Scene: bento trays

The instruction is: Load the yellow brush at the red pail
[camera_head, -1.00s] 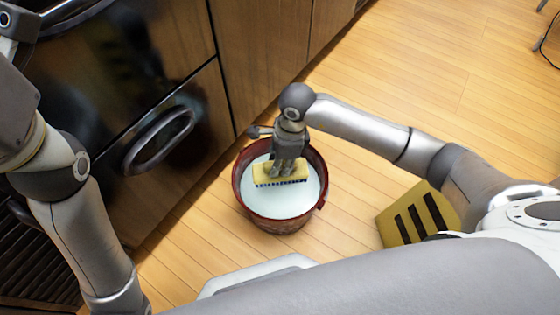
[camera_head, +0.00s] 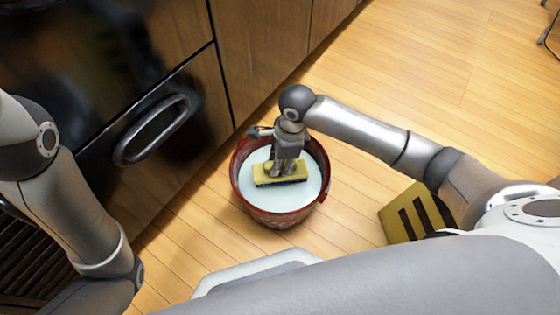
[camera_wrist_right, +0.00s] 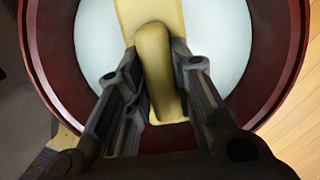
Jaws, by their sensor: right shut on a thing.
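The red pail (camera_head: 275,217) stands on the wooden floor and holds a pale whitish liquid (camera_head: 303,193). The yellow brush (camera_head: 292,177) is inside the pail's rim, at or just above the liquid; I cannot tell how deep its dark bristles reach. My right gripper (camera_head: 282,170) points down into the pail and is shut on the brush's handle. In the right wrist view the yellow brush (camera_wrist_right: 158,70) lies between the two fingers (camera_wrist_right: 158,85), with the red pail (camera_wrist_right: 55,75) around it. My left arm shows at the left, but its gripper is out of view.
A dark glossy oven front with a bar handle (camera_head: 155,130) and wooden cabinets (camera_head: 260,45) stand close to the pail on the left. A yellow block with black stripes (camera_head: 405,215) is on the floor at right.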

